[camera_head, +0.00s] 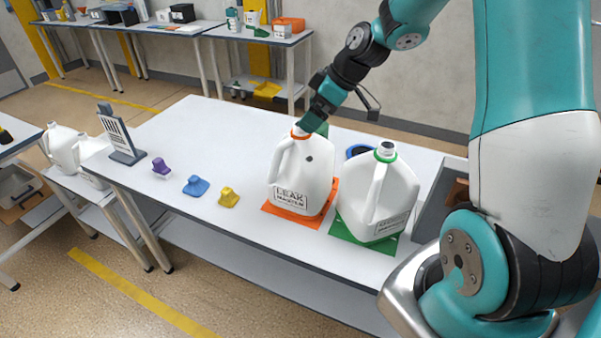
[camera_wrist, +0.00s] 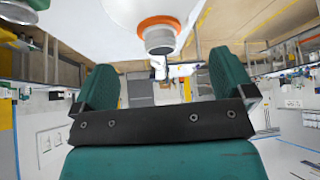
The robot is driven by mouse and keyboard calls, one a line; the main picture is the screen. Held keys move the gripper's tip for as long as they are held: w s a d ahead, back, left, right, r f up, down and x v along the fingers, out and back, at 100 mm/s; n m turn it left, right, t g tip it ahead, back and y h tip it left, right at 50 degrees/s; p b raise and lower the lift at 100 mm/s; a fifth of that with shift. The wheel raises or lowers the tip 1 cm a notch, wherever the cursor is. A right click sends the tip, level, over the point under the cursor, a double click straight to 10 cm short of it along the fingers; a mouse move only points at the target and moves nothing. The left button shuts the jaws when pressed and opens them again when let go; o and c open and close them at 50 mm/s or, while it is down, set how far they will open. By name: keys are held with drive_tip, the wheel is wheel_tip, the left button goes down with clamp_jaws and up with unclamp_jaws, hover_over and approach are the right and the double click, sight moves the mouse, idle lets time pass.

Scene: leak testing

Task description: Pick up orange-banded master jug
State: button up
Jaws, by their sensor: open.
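The orange-banded master jug (camera_head: 304,178) is white with an orange neck band and a "LEAK MASTER" label. It stands upright on an orange mat (camera_head: 284,211) on the white table. In the wrist view its neck with the orange band (camera_wrist: 158,27) shows at the top centre, beyond my fingers. My gripper (camera_head: 311,120) is at the jug's top, close by its neck. In the wrist view my gripper (camera_wrist: 160,85) has its two green fingers wide apart with nothing between them. Whether a finger touches the jug cannot be told.
A green-banded white jug (camera_head: 378,195) stands close on the right on a green mat (camera_head: 345,231). A blue ring (camera_head: 359,151) lies behind it and a grey bin (camera_head: 437,205) stands at the right. Purple, blue (camera_head: 196,186) and yellow pieces and a sign stand (camera_head: 122,140) are at the left.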

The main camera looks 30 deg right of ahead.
drive_tip(key=p+x, duration=0.2)
drive_tip(key=x, duration=0.3)
drive_tip(key=shift+a+f, duration=0.2)
drive_tip(key=shift+f, duration=0.1)
drive_tip(key=c, duration=0.9)
